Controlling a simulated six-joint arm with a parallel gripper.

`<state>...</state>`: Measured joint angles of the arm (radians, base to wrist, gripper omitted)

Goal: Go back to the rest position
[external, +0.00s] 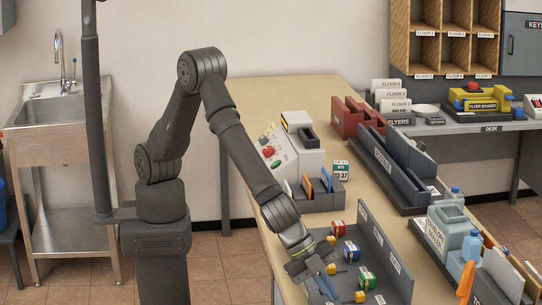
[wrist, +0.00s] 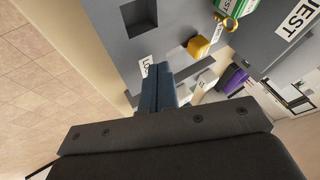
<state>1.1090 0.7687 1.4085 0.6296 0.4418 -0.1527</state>
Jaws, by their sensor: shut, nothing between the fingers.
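My gripper (external: 324,288) is low over the left part of a grey tray (external: 385,255) at the front of the wooden table. In the wrist view my dark blue fingers (wrist: 158,88) are together, with nothing seen between them. They point at the tray's grey floor, beside a square recess (wrist: 139,20). I cannot tell whether the tips touch it. The tray holds a red piece (external: 338,228), a blue piece (external: 351,251) and a green piece (external: 367,280), with yellow knobs near them. The dark wrist body hides the lower part of the wrist view.
A white machine with buttons (external: 285,158) stands behind the tray. Dark grey dividers (external: 392,165) and a container with blue-capped bottles (external: 447,233) stand to the right. A sink (external: 55,108) is at the far left. The table's back part (external: 285,90) is clear.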

